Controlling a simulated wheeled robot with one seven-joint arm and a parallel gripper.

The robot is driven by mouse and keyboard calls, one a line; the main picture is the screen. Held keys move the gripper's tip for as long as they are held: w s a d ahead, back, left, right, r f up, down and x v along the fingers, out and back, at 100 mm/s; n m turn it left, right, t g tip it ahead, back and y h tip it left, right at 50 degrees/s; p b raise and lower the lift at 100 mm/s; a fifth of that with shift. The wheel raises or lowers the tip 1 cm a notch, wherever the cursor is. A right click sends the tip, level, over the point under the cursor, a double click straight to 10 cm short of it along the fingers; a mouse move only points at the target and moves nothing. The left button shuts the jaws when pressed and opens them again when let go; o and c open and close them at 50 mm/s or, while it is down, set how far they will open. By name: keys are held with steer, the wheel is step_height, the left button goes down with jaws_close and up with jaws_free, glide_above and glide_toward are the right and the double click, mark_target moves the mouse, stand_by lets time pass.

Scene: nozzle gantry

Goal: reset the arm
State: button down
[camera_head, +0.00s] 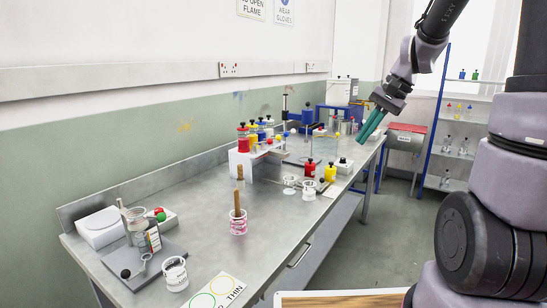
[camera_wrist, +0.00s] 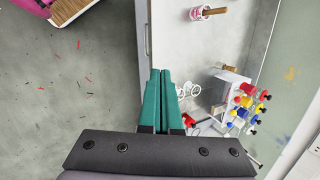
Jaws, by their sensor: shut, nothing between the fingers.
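My gripper (camera_head: 371,124) hangs at the end of my raised arm, above the right edge of the bench in the head view. Its two teal fingers are pressed together and hold nothing. In the wrist view the shut fingers (camera_wrist: 161,75) point at the bench edge from above. They look apart from everything on the bench.
A blue-framed shelf (camera_head: 470,120) stands behind. Open floor (camera_head: 345,235) lies right of the bench.

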steer(key=s+r+n+t+h, duration=0.1)
steer(key=s+r+t, duration=0.1)
steer(key=s+r, duration=0.3)
steer(key=s+r+n+t+h, duration=0.2)
steer(key=s+r, duration=0.3)
steer(key=s, duration=0.5)
steer(key=shift+d+r+t, duration=0.35)
steer(key=shift+d+t, duration=0.05)
steer(key=shift+t, duration=0.4)
steer(key=shift+s, duration=0.1)
